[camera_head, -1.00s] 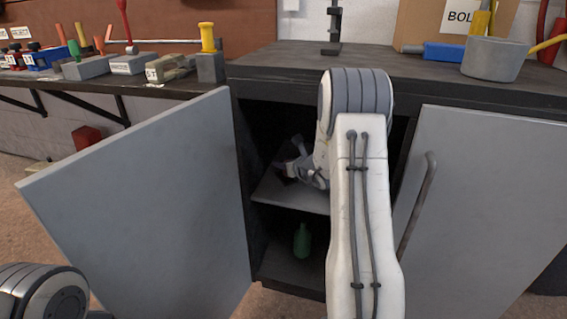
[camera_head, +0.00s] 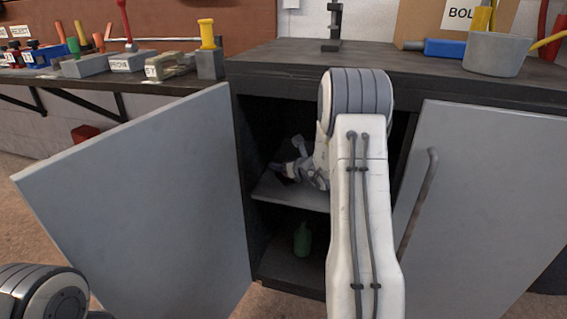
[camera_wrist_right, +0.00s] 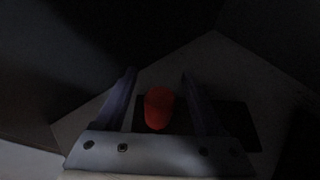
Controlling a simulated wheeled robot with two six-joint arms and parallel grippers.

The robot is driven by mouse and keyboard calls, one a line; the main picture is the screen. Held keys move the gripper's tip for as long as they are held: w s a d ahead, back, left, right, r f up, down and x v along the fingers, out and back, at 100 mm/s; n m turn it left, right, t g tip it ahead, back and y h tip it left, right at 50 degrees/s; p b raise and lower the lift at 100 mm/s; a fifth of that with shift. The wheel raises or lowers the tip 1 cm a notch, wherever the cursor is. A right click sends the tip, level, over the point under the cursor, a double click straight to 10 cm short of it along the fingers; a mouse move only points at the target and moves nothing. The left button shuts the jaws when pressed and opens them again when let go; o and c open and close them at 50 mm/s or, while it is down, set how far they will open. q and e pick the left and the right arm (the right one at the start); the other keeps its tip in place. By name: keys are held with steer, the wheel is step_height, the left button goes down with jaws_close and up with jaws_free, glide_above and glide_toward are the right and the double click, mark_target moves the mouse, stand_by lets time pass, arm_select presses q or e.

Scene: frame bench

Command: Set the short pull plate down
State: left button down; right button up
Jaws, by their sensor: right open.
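The right wrist view shows a dark flat plate (camera_wrist_right: 240,125) with a red upright cylinder (camera_wrist_right: 158,108) over it, seemingly its handle. This looks like the short pull plate, lying on the pale shelf surface. My right gripper (camera_wrist_right: 158,84) is open, with one finger on each side of the red cylinder. In the head view my right gripper (camera_head: 286,167) reaches into the open cabinet, just above the upper shelf (camera_head: 300,195). The plate cannot be made out there. My left gripper is out of view.
The cabinet doors stand open at left (camera_head: 150,200) and right (camera_head: 490,210), flanking my arm. A green bottle (camera_head: 302,240) stands on the lower compartment floor. The cabinet interior is dark.

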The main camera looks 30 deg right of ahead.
steer(key=p+v, duration=0.3)
steer(key=v, duration=0.7)
steer(key=shift+s+r, duration=0.15)
steer(key=shift+r, duration=0.05)
steer(key=a+f+n+g+y, duration=0.15)
steer(key=a+n+y, duration=0.45)
steer(key=a, duration=0.6)
steer(key=s+a+f+n+g, duration=0.3)
steer(key=s+a+n+g, duration=0.5)
steer(key=s+a+n, duration=0.5)
steer(key=s+a+r+n+g+h+p, duration=0.2)
steer(key=s+a+r+n+p, duration=0.35)
steer(key=n, duration=0.75)
steer(key=s+a+r+n+g+h+p, duration=0.2)
steer(key=s+a+r+n, duration=0.55)
steer(key=s+n, duration=0.4)
step_height(320, 180, up, 38)
steer(key=p, duration=3.7)
steer(key=shift+d+n, duration=0.25)
steer(key=shift+n, duration=0.1)
